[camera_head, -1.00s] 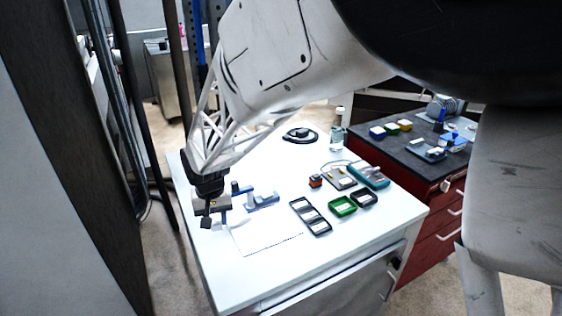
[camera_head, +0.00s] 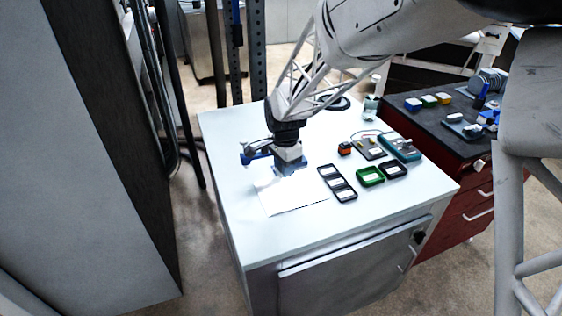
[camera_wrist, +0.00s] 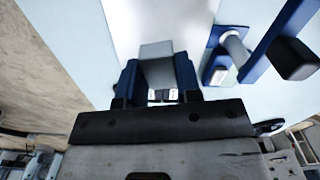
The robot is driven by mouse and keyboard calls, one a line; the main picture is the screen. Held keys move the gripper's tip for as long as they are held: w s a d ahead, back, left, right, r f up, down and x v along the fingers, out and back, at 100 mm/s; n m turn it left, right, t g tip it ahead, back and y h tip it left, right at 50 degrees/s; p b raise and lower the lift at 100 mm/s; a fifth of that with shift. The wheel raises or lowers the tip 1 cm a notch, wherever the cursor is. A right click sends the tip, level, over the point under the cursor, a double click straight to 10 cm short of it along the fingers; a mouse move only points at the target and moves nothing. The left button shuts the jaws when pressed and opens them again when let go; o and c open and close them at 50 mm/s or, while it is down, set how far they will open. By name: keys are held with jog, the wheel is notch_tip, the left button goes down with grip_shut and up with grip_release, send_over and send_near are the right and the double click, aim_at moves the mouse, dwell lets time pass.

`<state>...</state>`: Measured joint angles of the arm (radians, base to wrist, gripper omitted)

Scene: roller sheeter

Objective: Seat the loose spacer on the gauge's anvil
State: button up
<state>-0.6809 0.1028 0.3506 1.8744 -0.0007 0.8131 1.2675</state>
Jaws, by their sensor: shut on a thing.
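In the wrist view my gripper (camera_wrist: 158,90) has its two blue fingers shut on a grey block, the spacer (camera_wrist: 157,62). In the head view my gripper (camera_head: 289,170) points down over the table beside the gauge, and the spacer cannot be made out. The gauge (camera_head: 257,152) is a blue frame left of my gripper and partly hidden by it. In the wrist view the gauge (camera_wrist: 262,52) lies to the right, with a grey cylindrical post (camera_wrist: 236,46) and a dark knob (camera_wrist: 292,58). The spacer is apart from the gauge. I cannot tell its height above the table.
A white sheet (camera_head: 290,200) lies in front of my gripper. To the right are a black three-part tray (camera_head: 338,184), a green tray (camera_head: 370,177), a small black tray (camera_head: 393,171), an orange-black block (camera_head: 345,148) and a teal device (camera_head: 400,147). The table's front strip (camera_head: 330,232) is clear.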

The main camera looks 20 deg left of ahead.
jog(key=shift+w+d+f+m, duration=0.15)
jog(key=shift+w+d+m, duration=0.6)
jog(key=shift+m, duration=0.35)
jog(key=shift+f, duration=0.15)
send_over(291, 190)
jog(key=shift+a+f, duration=0.1)
jog(key=shift+f, duration=2.3)
jog(key=shift+f, duration=1)
dwell(0.9)
jog(key=o, duration=1.5)
jog(key=shift+r, duration=0.15)
jog(key=shift+r, duration=3.3)
